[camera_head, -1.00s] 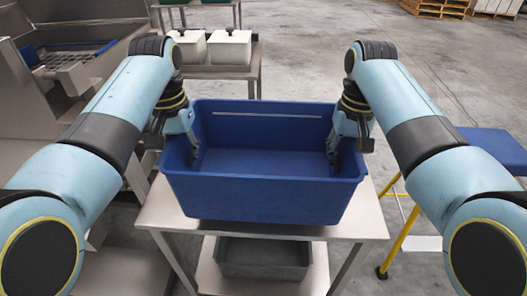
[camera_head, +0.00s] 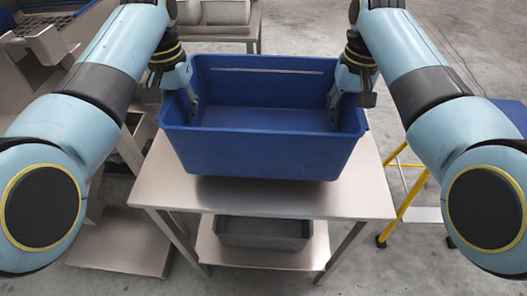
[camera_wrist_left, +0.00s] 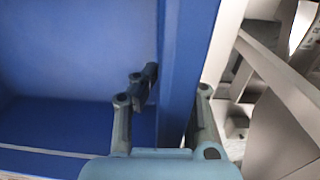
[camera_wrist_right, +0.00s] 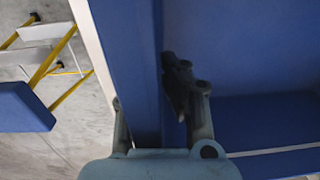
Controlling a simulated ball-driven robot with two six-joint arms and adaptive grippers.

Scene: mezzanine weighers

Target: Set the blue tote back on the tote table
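The blue tote (camera_head: 262,153) is upright and looks empty, over the steel table (camera_head: 365,190), with a dark shadow under its front. It seems slightly above the top; its underside is hidden. My left gripper (camera_head: 184,96) is on the tote's left side wall, one finger inside and one outside. The left wrist view shows this wall (camera_wrist_left: 182,70) between the fingers. My right gripper (camera_head: 341,97) straddles the right side wall the same way, and the right wrist view shows that wall (camera_wrist_right: 130,70) between its fingers. The outer fingertips are partly hidden.
A grey bin (camera_head: 262,231) sits on the table's lower shelf. Behind stands another steel table with pale containers (camera_head: 225,11). Steel machinery (camera_head: 60,45) is at the left. A blue-topped step with yellow legs (camera_head: 402,212) stands close at the right.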

